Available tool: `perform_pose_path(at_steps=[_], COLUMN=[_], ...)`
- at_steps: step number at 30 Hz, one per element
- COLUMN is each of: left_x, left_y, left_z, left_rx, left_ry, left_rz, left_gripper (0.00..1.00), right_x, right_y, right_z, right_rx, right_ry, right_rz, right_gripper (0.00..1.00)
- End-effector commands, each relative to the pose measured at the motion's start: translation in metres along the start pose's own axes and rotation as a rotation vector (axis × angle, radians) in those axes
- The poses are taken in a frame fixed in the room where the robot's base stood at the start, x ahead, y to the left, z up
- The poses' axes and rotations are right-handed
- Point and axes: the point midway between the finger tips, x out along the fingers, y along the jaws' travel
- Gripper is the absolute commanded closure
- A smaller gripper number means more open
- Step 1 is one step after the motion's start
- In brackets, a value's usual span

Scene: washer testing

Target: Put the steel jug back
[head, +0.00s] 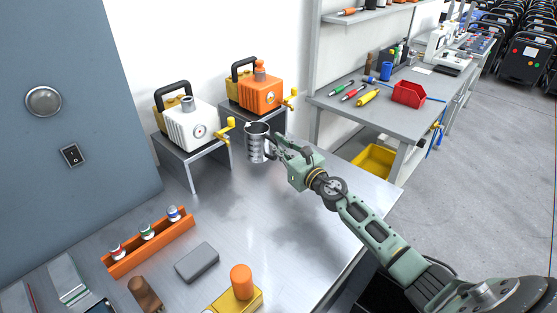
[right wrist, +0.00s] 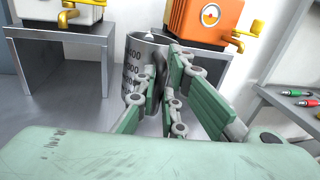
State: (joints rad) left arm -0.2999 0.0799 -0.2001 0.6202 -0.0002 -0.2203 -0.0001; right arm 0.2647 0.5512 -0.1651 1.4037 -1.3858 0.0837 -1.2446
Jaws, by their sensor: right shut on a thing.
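The steel jug (head: 256,142) is a shiny metal measuring jug with printed graduations. My right gripper (head: 277,147) is shut on its right side, where the handle would be, in the head view. The right wrist view shows the jug (right wrist: 146,62) upright between and beyond the green fingers (right wrist: 172,92). The jug is in front of the small metal stands at the back of the steel bench (head: 290,215). I cannot tell whether its base touches the bench. My left gripper is not in view.
A white machine (head: 190,130) and an orange machine (head: 259,93) with yellow cranks stand on metal stands behind the jug. An orange rack (head: 150,243) with small bottles, a grey box (head: 197,262) and an orange-capped yellow block (head: 240,284) lie nearer. The bench's middle is clear.

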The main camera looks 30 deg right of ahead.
Motion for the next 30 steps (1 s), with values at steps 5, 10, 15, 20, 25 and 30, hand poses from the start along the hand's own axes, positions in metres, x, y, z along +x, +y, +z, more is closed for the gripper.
perform_pose_path(at_steps=[5, 10, 15, 20, 25, 30], left_x=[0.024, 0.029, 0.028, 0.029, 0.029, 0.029], left_y=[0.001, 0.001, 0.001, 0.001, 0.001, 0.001], left_z=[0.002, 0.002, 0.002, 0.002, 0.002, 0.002], left_rx=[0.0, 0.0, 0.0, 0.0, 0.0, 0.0], left_ry=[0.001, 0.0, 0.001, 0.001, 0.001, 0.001], left_rz=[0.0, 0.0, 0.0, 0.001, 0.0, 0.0], left_gripper=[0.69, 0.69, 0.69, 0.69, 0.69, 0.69], right_x=[0.0, 0.0, 0.0, 0.0, 0.0, 0.0], right_y=[0.002, 0.002, 0.002, 0.002, 0.002, 0.002], right_z=[-0.031, -0.04, -0.039, -0.04, -0.04, -0.04], right_rx=[0.005, 0.002, 0.001, 0.001, 0.001, 0.001], right_ry=[0.001, -0.001, 0.0, 0.002, 0.002, 0.001], right_rz=[-0.002, -0.001, 0.0, 0.0, 0.0, 0.0], right_gripper=[1.0, 1.0, 1.0, 0.86, 0.72, 0.72])
